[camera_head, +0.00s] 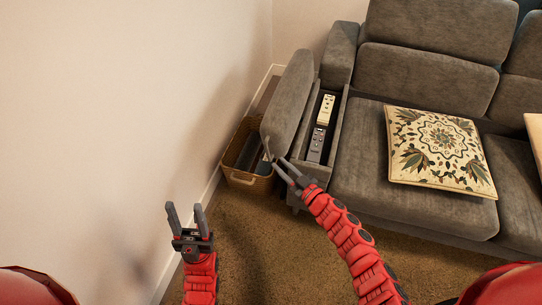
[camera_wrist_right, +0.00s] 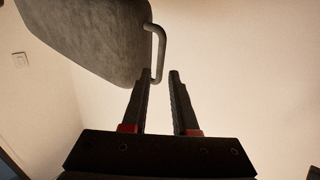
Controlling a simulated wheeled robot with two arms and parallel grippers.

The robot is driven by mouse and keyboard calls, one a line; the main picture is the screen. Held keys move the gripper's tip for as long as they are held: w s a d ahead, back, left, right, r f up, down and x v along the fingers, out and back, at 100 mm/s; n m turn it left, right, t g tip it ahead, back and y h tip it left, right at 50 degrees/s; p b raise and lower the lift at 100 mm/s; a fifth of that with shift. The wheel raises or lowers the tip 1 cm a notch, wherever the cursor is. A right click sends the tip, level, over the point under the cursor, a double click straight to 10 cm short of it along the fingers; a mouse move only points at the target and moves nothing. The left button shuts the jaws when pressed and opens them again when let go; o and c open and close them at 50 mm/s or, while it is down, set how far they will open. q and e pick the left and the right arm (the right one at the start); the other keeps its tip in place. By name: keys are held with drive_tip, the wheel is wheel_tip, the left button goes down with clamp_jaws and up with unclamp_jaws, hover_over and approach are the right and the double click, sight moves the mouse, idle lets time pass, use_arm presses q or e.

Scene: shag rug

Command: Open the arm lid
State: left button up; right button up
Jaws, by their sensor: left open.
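The grey arm lid (camera_head: 289,98) of the sofa stands raised and tilted over to the left of the arm, leaving the storage compartment (camera_head: 336,127) open. Its metal handle (camera_wrist_right: 158,55) shows in the right wrist view along the lid's edge, close to the tip of one finger; I cannot tell whether they touch. My right gripper (camera_head: 279,163) is open and empty at the near end of the lid. My left gripper (camera_head: 186,209) is open and empty, low near the wall, away from the lid.
A wicker basket (camera_head: 249,179) stands on the rug between the wall and the sofa arm, partly under the lid. A patterned cushion (camera_head: 438,150) lies on the seat. Rug in front is clear.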

drive_tip(key=x, duration=0.6)
drive_tip(key=shift+c, duration=0.3)
drive_tip(key=shift+s, duration=0.1)
clamp_jaws()
drive_tip(key=shift+d+b, duration=0.15)
drive_tip(key=shift+b, duration=0.15)
idle(0.7)
